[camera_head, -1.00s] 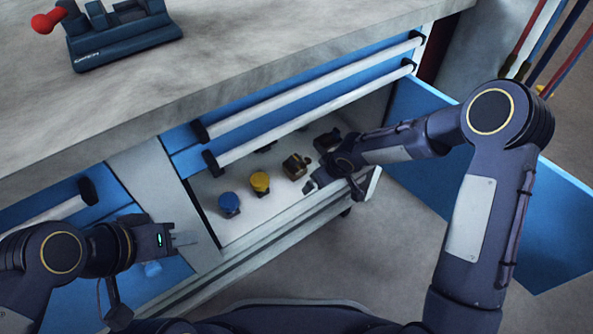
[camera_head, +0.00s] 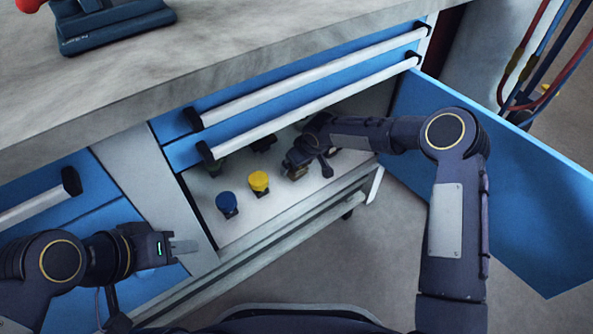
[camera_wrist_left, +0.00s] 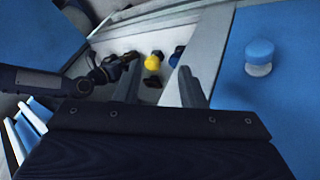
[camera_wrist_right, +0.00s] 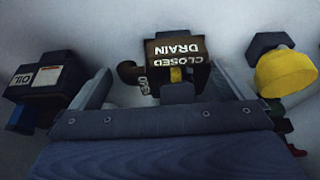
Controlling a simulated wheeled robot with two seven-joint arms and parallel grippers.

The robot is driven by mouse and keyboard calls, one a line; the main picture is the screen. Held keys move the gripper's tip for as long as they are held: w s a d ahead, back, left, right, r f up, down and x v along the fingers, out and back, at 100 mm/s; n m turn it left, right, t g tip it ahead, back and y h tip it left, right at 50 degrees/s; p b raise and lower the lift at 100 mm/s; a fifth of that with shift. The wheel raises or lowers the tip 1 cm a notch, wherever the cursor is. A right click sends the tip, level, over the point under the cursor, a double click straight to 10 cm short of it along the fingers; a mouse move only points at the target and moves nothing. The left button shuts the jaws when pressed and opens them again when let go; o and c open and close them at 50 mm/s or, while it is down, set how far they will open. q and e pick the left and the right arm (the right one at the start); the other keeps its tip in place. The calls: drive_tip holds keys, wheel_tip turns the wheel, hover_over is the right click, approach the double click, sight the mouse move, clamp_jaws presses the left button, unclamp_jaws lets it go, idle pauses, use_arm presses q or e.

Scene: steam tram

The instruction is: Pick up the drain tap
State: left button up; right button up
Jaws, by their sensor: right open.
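The drain tap (camera_wrist_right: 175,60) is a dark brown block with a bent spout on its left and the words "CLOSED DRAIN" in white. In the right wrist view it sits between the fingertips of my right gripper (camera_wrist_right: 167,85), which is open around its near part. In the head view the tap (camera_head: 295,174) stands in the lower compartment of the cabinet, partly hidden under my right gripper (camera_head: 298,162). My left gripper (camera_head: 184,247) is outside the cabinet at the left; its fingers (camera_wrist_left: 162,88) are apart with nothing between them.
A yellow-topped tap (camera_head: 259,182) and a blue-topped one (camera_head: 227,204) stand left of the drain tap. A block marked "OIL" (camera_wrist_right: 45,80) is on its other side. Drawer handles (camera_head: 310,108) overhang the compartment. An open blue door (camera_head: 500,180) stands at the right.

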drive_tip(key=shift+f, duration=0.2)
drive_tip(key=c, duration=1.2)
drive_tip(key=shift+w+a+r, duration=0.1)
